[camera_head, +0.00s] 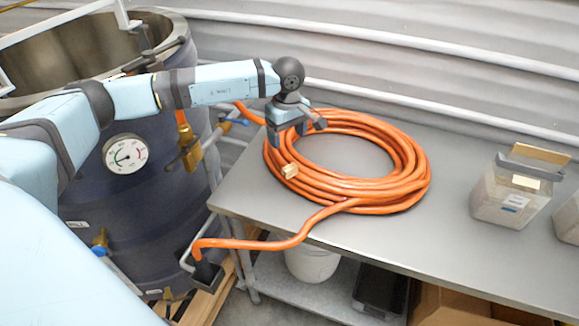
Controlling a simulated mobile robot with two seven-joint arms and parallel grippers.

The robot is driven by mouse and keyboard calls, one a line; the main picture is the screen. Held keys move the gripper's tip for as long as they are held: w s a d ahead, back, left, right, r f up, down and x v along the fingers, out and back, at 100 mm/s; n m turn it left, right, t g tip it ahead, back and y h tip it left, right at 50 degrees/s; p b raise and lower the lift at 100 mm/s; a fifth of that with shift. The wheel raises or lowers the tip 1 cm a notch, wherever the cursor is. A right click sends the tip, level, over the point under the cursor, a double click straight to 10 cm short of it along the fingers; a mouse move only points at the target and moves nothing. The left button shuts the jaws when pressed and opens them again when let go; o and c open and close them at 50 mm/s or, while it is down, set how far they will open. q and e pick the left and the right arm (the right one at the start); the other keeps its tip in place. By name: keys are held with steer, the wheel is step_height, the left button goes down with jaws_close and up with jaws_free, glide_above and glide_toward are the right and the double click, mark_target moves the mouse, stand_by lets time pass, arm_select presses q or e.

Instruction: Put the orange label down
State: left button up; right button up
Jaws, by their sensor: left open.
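I cannot make out an orange label anywhere in the head view. My left gripper (296,131) points down over the left back part of an orange hose coil (385,190). Its jaws are open, with no label visible between them. I cannot tell whether the fingers touch the hose. My right gripper is not in view.
A clear container (500,200) with a tan bar on top stands at the table's right. A large dark vessel (85,225) with a round gauge (125,154) stands at the left. A white bucket (311,264) is under the table. The tabletop between coil and container is clear.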

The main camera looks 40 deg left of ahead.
arm_select(q)
steer(key=p, duration=0.1)
glide_above(289, 166)
step_height(289, 166, down, 6)
steer(key=shift+a+r, duration=0.1)
steer(key=shift+a, duration=0.05)
steer(key=shift+f, duration=0.55)
step_height(289, 166, down, 4)
steer(key=shift+f+p, duration=0.2)
steer(key=shift+p, duration=0.85)
steer(key=shift+f, duration=0.2)
steer(key=c, duration=1)
steer(key=shift+r, duration=0.1)
steer(key=shift+c, duration=0.2)
step_height(289, 166, up, 20)
steer(key=b, duration=0.4)
